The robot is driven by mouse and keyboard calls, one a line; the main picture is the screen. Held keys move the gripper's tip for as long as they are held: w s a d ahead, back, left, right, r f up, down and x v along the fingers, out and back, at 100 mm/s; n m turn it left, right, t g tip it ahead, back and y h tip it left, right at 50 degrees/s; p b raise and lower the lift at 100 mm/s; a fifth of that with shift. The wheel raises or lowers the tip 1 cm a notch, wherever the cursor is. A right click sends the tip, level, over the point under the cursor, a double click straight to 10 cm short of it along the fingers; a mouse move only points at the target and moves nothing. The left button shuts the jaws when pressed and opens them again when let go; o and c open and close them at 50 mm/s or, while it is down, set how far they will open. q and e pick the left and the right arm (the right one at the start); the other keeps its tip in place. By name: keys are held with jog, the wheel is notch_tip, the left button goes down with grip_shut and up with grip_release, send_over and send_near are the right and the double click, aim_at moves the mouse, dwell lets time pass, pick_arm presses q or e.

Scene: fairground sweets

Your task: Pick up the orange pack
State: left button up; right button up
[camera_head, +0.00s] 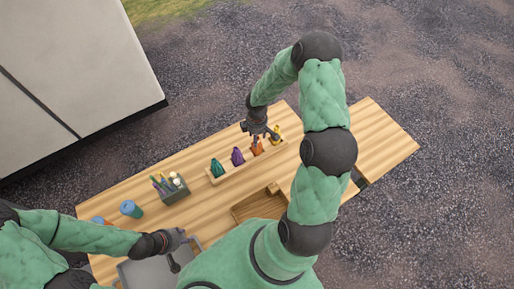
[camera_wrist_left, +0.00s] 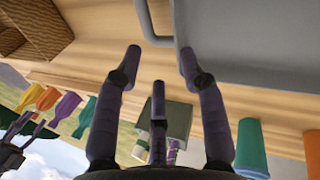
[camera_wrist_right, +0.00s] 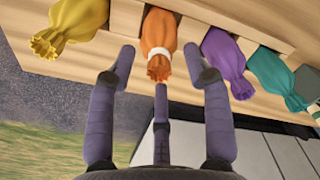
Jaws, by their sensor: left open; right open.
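The orange pack (camera_head: 257,150) stands in a wooden rack (camera_head: 219,179) between a yellow pack and a purple pack. In the right wrist view the orange pack (camera_wrist_right: 162,32) has a pale band and a crimped end. My right gripper (camera_head: 259,133) is open at the rack. Its fingertips (camera_wrist_right: 159,55) appear on either side of the orange pack's crimped end, and I cannot tell whether they touch it. My left gripper (camera_head: 181,247) is open and empty above the grey tray (camera_head: 140,272). The orange pack also shows far off in the left wrist view (camera_wrist_left: 47,98).
Yellow (camera_wrist_right: 72,24), purple (camera_wrist_right: 226,60) and teal (camera_wrist_right: 276,76) packs share the rack closely. A wooden tray (camera_head: 258,206) lies before the rack. The table's right end (camera_head: 385,147) is clear.

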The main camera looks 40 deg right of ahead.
jog(key=shift+w+f, duration=0.1)
jog(key=shift+f, duration=0.55)
grip_shut()
jog(key=shift+r, duration=0.15)
